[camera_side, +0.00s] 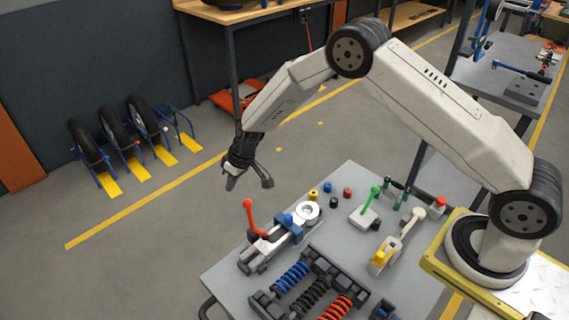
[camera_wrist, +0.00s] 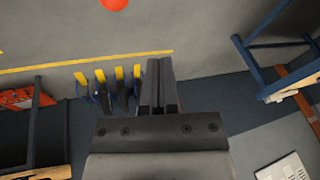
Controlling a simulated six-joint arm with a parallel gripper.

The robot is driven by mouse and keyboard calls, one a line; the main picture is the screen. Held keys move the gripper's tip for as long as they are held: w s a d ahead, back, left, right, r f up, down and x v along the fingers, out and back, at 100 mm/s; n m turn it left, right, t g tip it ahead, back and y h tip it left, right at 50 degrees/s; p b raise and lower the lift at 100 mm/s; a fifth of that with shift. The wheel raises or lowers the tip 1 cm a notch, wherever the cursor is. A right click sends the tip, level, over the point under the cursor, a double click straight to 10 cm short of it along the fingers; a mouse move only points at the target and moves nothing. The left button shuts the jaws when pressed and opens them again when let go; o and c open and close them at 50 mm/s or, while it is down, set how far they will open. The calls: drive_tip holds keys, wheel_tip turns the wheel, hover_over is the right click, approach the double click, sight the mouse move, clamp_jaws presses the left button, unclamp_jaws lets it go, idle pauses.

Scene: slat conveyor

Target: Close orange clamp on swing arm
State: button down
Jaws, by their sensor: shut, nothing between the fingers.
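The swing arm (camera_side: 262,251) is a long silver part lying on the grey bench in the side view, with a ring at its far end. A clamp with a blue body and a red-orange knobbed lever (camera_side: 248,218) sits at it; the lever stands upright. An orange-red ball (camera_wrist: 115,4), apparently this knob, shows at the top edge of the wrist view. My gripper (camera_side: 231,182) is above and slightly left of the knob in the side view, apart from it. In the wrist view its two fingers (camera_wrist: 159,68) are together and empty.
A green-handled clamp (camera_side: 370,208) and a white-handled clamp with a yellow part (camera_side: 385,252) stand to the right on the bench. Coil springs (camera_side: 290,277) lie in a black rack in front. Small coloured pieces (camera_side: 328,188) lie behind the ring. The air around my gripper is clear.

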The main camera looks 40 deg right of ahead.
drive_tip(key=shift+w+d+r+m+g+h, duration=0.15)
drive_tip(key=shift+w+d+r+g+h, duration=0.15)
drive_tip(key=shift+w+h, duration=0.2)
drive_tip(key=shift+w+d+r+m+g+h, duration=0.15)
drive_tip(key=shift+w+d+r+h, duration=0.25)
drive_tip(key=shift+w, duration=0.2)
drive_tip(key=shift+w+d+r+m+g+h, duration=0.1)
drive_tip(key=shift+w+d+r+g+h, duration=0.15)
drive_tip(key=shift+w+h, duration=0.3)
drive_tip(key=shift+f, duration=0.25)
wheel_tip(320, 180, down, 9)
drive_tip(key=s, duration=0.3)
drive_tip(key=shift+r, duration=0.2)
drive_tip(key=shift+d, duration=0.1)
drive_tip(key=shift+s, duration=0.1)
idle(0.4)
